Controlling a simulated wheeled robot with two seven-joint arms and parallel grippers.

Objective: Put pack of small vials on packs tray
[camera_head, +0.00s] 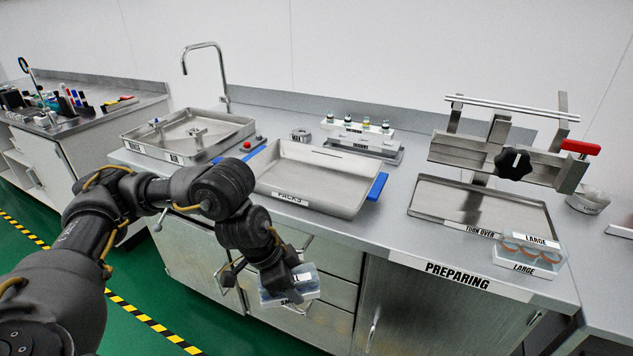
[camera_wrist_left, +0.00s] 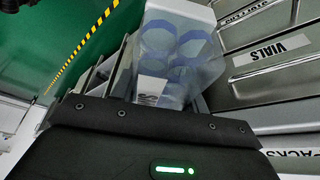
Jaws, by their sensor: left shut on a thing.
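My left gripper (camera_head: 287,283) is shut on a clear pack of small vials (camera_head: 290,287). It holds the pack in the air in front of the counter's front edge, below the level of the counter top. In the left wrist view the pack (camera_wrist_left: 178,55) shows blue rings through its clear wall and a small white label. The fingertips are mostly hidden there. The packs tray (camera_head: 345,172) is a shallow metal tray with blue handles and a PACKS label, on the counter behind and above the gripper. It looks empty. My right gripper is not in view.
A metal sink tray (camera_head: 235,122) stands left of the packs tray, with a red button (camera_head: 247,145) between. A vial rack (camera_head: 358,130) stands behind. At right are the turn over tray (camera_head: 480,207), a clamp frame (camera_head: 500,155) and a large pack (camera_head: 527,257). Drawer handles face the gripper.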

